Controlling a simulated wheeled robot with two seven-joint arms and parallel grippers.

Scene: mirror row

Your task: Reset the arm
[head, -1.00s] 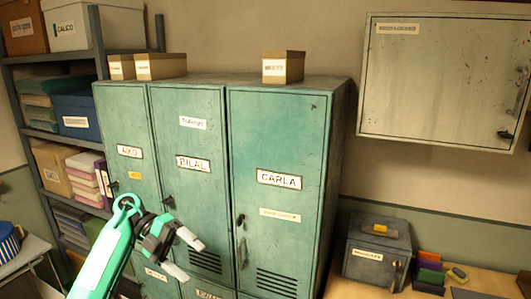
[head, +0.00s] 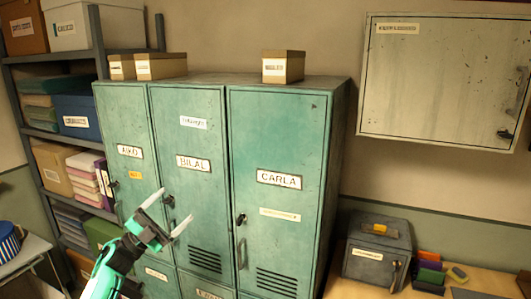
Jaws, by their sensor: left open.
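My left arm (head: 112,268) comes up from the bottom left in the head view. My left gripper (head: 167,213) is open and empty, its two pale fingers apart and pointing up and to the right. It shows in front of the green lockers labelled AIKO (head: 125,115) and BILAL (head: 187,135). I cannot tell whether it touches a door. The locker labelled CARLA (head: 278,140) stands to its right, with its door shut. My right gripper is not in view.
A shelf with boxes (head: 78,115) stands at the left. A grey cash box (head: 378,250) and coloured blocks (head: 430,270) sit on a bench at the right. A grey wall cabinet (head: 440,80) hangs above. Cardboard boxes (head: 283,67) stand on the lockers.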

